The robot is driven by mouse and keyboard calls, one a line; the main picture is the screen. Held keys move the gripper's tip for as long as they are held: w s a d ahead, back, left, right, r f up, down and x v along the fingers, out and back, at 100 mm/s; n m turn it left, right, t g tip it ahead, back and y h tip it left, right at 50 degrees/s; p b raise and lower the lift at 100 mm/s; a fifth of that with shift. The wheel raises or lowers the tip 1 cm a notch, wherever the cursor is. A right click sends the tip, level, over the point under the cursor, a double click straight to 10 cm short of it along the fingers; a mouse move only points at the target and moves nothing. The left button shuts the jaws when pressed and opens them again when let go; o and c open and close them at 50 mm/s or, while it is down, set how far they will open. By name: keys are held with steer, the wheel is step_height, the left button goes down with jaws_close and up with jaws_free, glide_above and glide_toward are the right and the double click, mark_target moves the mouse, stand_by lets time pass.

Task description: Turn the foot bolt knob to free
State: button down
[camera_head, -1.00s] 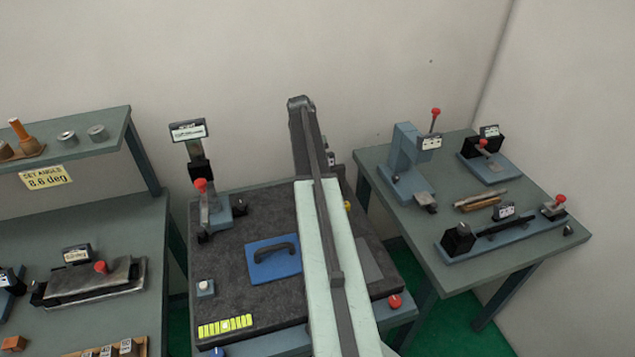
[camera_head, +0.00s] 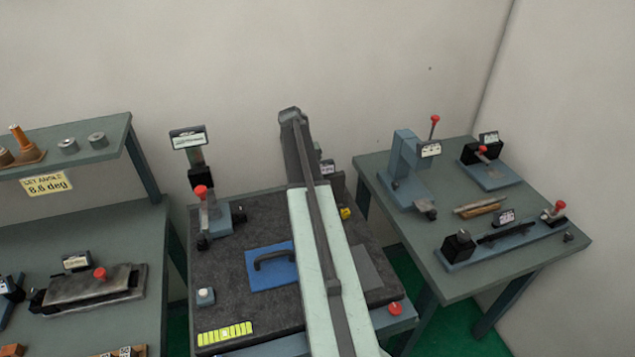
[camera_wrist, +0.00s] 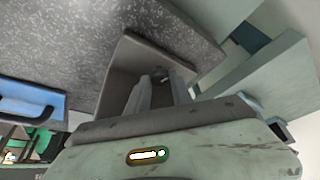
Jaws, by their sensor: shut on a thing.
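In the wrist view my gripper (camera_wrist: 160,80) reaches into a grey-brown recess beside the speckled dark bench top. Its two pale fingers are shut on a small grey piece (camera_wrist: 161,74), which I take as the foot bolt knob. The fingers hide most of it, so its turn angle cannot be read. In the head view my arm runs up the middle over the bench and hides the fingertips and the knob.
The bench top (camera_head: 225,265) carries a blue plate with a dark handle (camera_head: 273,262), a red-knobbed fixture (camera_head: 205,210) and a yellow-green strip (camera_head: 225,333). A yellow part (camera_head: 346,213) and red button (camera_head: 395,308) lie right of my arm. Fixture tables flank both sides.

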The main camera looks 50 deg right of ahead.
steer(key=c, duration=1.1)
jaws_free()
steer(key=shift+c, duration=0.2)
